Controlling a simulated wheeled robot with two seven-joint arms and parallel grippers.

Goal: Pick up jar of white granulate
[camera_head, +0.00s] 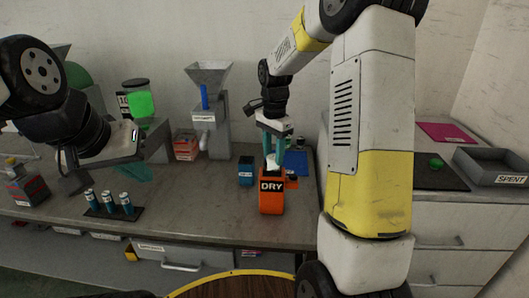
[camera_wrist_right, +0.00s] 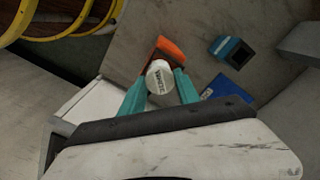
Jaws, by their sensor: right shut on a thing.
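The jar of white granulate (camera_wrist_right: 160,78) shows in the right wrist view as a pale round-ended jar with dark lettering, between the two teal fingers of my right gripper (camera_wrist_right: 160,88). In the head view my right gripper (camera_head: 271,156) points down with its fingers around the jar's white top (camera_head: 272,164). An orange box marked DRY (camera_head: 271,198) is directly below; its front hides the jar's lower part, if any is inside. The box also shows in the wrist view (camera_wrist_right: 172,46). My left gripper (camera_head: 112,152) is at the left above the bench; its fingers are not clear.
A small blue container (camera_head: 246,170) stands just left of the orange box, and a blue item (camera_head: 297,162) lies behind it. A grey hopper machine (camera_head: 208,100) stands behind. A grey SPENT tray (camera_head: 492,168) is at the right.

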